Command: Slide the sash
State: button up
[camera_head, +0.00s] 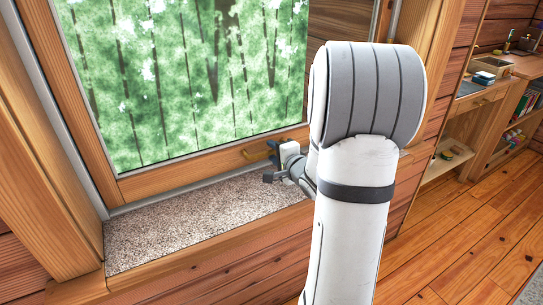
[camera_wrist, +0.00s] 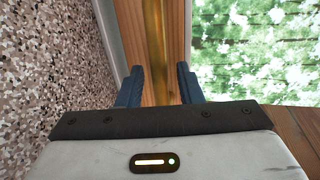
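The wooden window sash (camera_head: 190,162) stands above a speckled sill in the head view; its wooden rail (camera_wrist: 178,50) shows in the wrist view. A brass handle (camera_head: 256,153) sits on the sash's lower rail near its right end. In the wrist view the brass handle (camera_wrist: 155,45) runs down between my fingers, with space between it and each finger. My gripper (camera_head: 270,165) is open at the handle, just above the sill; its two dark fingers (camera_wrist: 160,85) are apart. My arm hides the sash's lower right corner. I cannot tell how deep the handle lies between the fingers.
The speckled sill (camera_head: 190,220) runs along under the sash and is bare; it is close on the left in the wrist view (camera_wrist: 55,60). A wooden side frame (camera_head: 45,150) stands at left. A desk with shelves (camera_head: 485,95) is at right, with clear wooden floor (camera_head: 465,230) before it.

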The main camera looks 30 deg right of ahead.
jog(key=shift+w+f, duration=0.1)
jog(key=shift+w, duration=0.25)
jog(key=shift+c, duration=0.5)
grip_shut()
